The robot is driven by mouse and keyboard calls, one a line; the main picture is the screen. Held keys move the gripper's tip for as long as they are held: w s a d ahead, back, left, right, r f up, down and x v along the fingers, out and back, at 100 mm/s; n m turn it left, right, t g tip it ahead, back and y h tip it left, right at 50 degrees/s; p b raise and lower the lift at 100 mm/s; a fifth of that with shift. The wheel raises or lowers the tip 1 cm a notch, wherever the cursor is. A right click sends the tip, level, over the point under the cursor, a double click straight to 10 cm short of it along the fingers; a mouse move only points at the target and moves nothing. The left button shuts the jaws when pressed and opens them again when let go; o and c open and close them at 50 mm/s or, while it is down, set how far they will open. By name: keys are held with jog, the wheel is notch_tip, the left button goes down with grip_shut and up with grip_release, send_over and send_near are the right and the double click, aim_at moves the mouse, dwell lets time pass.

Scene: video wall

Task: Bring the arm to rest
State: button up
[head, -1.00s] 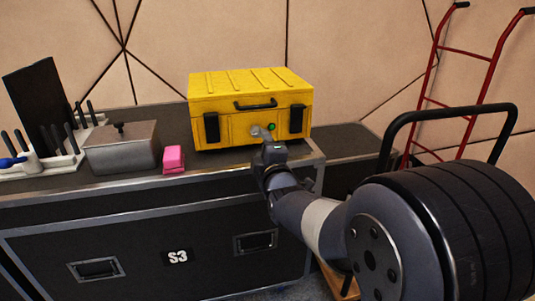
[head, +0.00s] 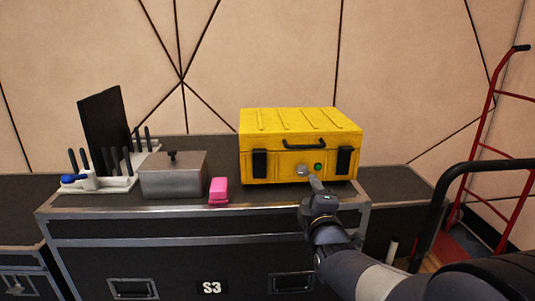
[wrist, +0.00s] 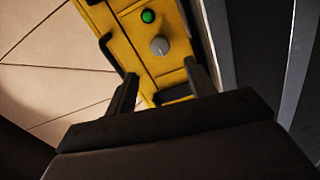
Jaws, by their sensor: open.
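My gripper (head: 317,186) is in front of the yellow case, just below its grey knob in the head view. In the wrist view my gripper (wrist: 165,88) has its two dark fingers apart with nothing between them. The yellow case (head: 275,172) stands shut on the black flight case. Its grey knob (head: 302,171) and green light (head: 318,167) show on its front. In the wrist view the knob (wrist: 159,46) lies beyond the fingertips, apart from them, with the lit green light (wrist: 148,16) beside it.
The black flight case (head: 180,254) marked S3 bears a metal box with a lid (head: 173,178), a pink block (head: 218,190) and a white rack (head: 108,184) with several dark-handled tools. A red hand truck (head: 485,130) stands at the right.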

aim_at(303, 172)
jog(key=w+b, duration=0.1)
jog(key=w, duration=0.8)
jog(key=shift+r, duration=0.15)
jog(key=shift+s, duration=0.2)
